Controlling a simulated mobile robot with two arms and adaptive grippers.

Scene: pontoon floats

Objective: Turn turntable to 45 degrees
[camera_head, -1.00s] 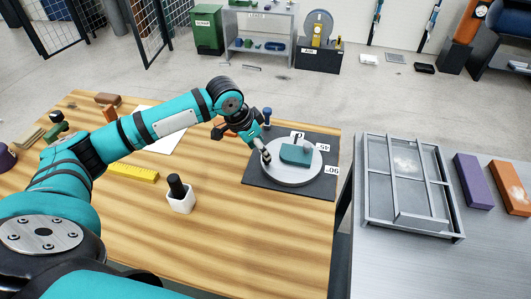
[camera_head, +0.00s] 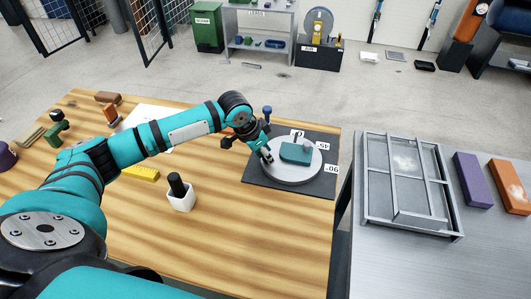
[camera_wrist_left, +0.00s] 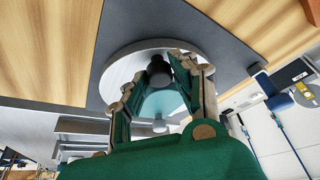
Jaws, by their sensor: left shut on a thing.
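The turntable is a round grey disc (camera_head: 292,175) on a dark mat (camera_head: 262,183) near the right end of the wooden table. A teal block (camera_head: 295,154) with a small grey knob sits on the disc. Labels reading 0, 45 (camera_head: 322,146) and 90 (camera_head: 331,169) stand around its far and right sides. My left gripper (camera_head: 267,156) is at the disc's left edge. In the left wrist view its fingers are closed about a dark upright peg (camera_wrist_left: 158,68) at the disc's rim. The peg is mostly hidden in the head view. My right gripper is not in view.
A white holder with a black-handled tool (camera_head: 181,198) and a yellow block (camera_head: 142,173) lie left of the mat. A blue-topped pin (camera_head: 267,111) stands behind it. A metal table with a grey frame (camera_head: 408,185) is to the right. The table's front middle is clear.

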